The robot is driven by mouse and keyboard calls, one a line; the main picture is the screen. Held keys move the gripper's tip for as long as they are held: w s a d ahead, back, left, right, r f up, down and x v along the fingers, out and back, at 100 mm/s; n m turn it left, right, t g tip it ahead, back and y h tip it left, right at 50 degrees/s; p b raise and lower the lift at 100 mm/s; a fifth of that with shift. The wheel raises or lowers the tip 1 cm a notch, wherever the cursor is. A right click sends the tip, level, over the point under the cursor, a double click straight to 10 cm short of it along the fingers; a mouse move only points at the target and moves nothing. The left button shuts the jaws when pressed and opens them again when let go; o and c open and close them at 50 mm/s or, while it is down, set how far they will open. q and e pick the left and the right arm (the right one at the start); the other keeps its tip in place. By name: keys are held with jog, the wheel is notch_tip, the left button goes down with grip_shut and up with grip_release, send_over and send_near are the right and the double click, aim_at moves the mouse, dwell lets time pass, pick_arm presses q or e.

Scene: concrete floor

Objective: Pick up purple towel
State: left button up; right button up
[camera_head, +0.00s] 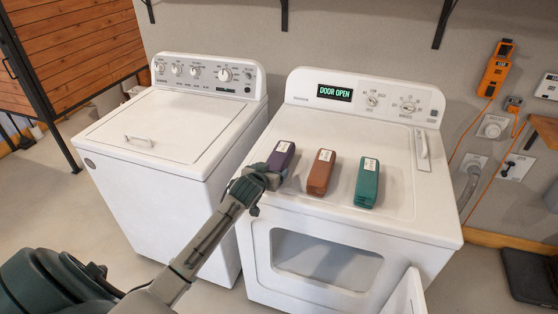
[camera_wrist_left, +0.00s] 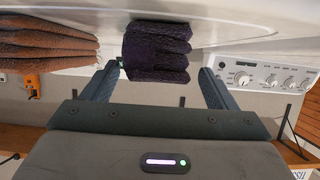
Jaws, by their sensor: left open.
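The purple towel (camera_head: 281,155) is a folded, rolled bundle with a white label, lying on top of the right-hand white machine. In the left wrist view the purple towel (camera_wrist_left: 157,50) hangs from the upper edge of the inverted picture, between and just beyond the fingertips. My left gripper (camera_head: 268,175) is at the towel's near end, and its fingers (camera_wrist_left: 158,72) are open. A gap shows between the towel and the right finger; the left finger is close to the towel, and I cannot tell whether it touches. My right gripper is not in view.
A brown towel (camera_head: 320,172) and a teal towel (camera_head: 367,183) lie to the right on the same machine (camera_head: 420,205), whose display reads DOOR OPEN. Its front door (camera_head: 405,295) hangs open. A closed white washer (camera_head: 150,125) stands to the left.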

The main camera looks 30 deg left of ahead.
aim_at(274, 167)
pick_arm(q)
jog(key=p+x, duration=0.1)
jog(key=x, duration=0.2)
jog(key=shift+w+d, duration=0.15)
jog(key=shift+w, duration=0.05)
jog(key=shift+w+f, duration=0.25)
jog(key=shift+w, duration=0.1)
